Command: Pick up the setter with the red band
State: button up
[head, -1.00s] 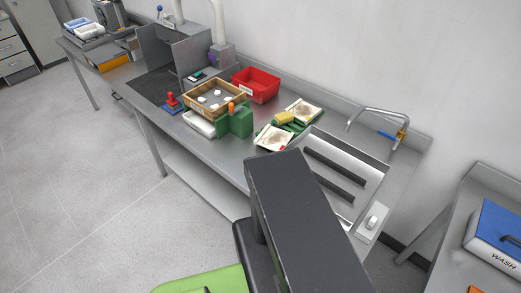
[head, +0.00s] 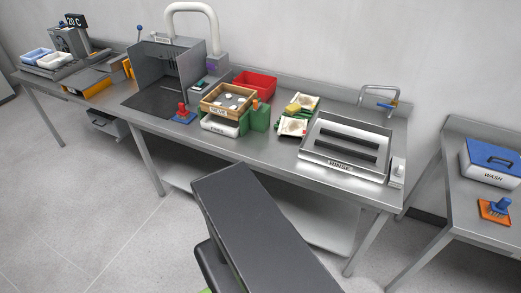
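Two pale, slab-like pieces that look like setters lie on green supports on the metal bench in the head view. The front one (head: 291,127) shows a small red mark near its right end, so it seems to be the setter with the red band. The rear one (head: 307,101) shows no clear red. A yellow item (head: 292,108) sits between them. My gripper is out of view; only my dark arm link shows in the lower middle, in front of the bench and apart from the setters.
A rinse tray (head: 340,150) with two dark bars stands right of the setters. A green block (head: 260,117), a wooden sieve (head: 228,100) and a red bin (head: 255,84) stand left. A blue-lidded wash box (head: 490,160) is on the right table. Floor is clear at lower left.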

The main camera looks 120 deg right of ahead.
aim_at(289, 126)
jog(key=i, duration=1)
jog(key=z, duration=1.05)
jog(key=k, duration=0.1)
jog(key=z, duration=2.55)
jog(key=i, duration=1.5)
